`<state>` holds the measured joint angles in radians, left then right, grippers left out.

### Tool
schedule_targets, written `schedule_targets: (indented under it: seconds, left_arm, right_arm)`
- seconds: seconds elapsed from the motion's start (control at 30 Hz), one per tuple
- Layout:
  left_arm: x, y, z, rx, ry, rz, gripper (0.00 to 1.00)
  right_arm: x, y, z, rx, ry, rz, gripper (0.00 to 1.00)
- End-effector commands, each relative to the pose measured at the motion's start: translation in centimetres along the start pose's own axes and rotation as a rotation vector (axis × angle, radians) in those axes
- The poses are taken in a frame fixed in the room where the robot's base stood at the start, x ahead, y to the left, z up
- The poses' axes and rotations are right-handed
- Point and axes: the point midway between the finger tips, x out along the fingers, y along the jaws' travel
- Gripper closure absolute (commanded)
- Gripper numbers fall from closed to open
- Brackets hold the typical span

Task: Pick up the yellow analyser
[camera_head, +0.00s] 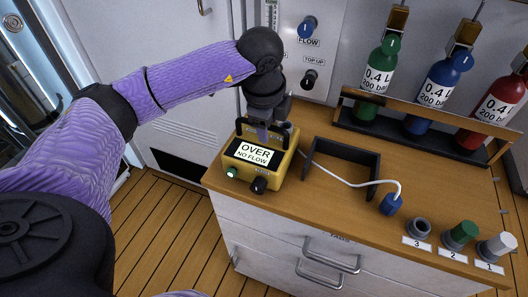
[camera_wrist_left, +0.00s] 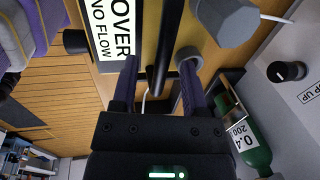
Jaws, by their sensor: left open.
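The yellow analyser (camera_head: 246,172) sits upright on the wooden counter top near its left end. Its screen reads "OVER NO FLOW", and a green button and a dark knob are on its front. My left gripper (camera_head: 264,132) points down at the analyser's top from above. In the left wrist view, the open fingers (camera_wrist_left: 158,68) stand on either side of the black handle bar (camera_wrist_left: 166,40), with gaps visible. Contact cannot be told. The analyser's yellow edge and screen (camera_wrist_left: 113,28) show at the left there. My right gripper is not in view.
Labelled sockets (camera_head: 460,235) line the front right. Green, blue and red gas cylinders (camera_head: 440,82) stand in a rack behind. A panel with knobs (camera_head: 307,55) is at the back.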

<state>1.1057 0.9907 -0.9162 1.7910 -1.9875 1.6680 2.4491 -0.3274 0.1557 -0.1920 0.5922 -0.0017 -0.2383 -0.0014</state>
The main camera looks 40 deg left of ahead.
Motion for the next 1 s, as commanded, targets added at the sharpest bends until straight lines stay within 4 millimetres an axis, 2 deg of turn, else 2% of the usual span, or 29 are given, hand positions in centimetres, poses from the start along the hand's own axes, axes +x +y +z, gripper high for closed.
schedule_targets:
  seconds: [0.07,0.3,0.57,1.0]
  left_arm:
    - [1.2,0.1,0.0,0.001,0.000,0.002,0.43]
    - [1.1,0.0,0.0,0.001,0.001,0.000,0.45]
    - [1.1,0.0,0.0,0.001,0.001,0.000,1.00]
    - [1.1,0.0,0.0,0.001,0.001,0.000,1.00]
  right_arm:
    - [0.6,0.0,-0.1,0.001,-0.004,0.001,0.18]
    - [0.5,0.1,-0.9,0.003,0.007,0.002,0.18]
    - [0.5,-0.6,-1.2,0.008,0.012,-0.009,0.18]
    - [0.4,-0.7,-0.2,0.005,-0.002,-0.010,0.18]
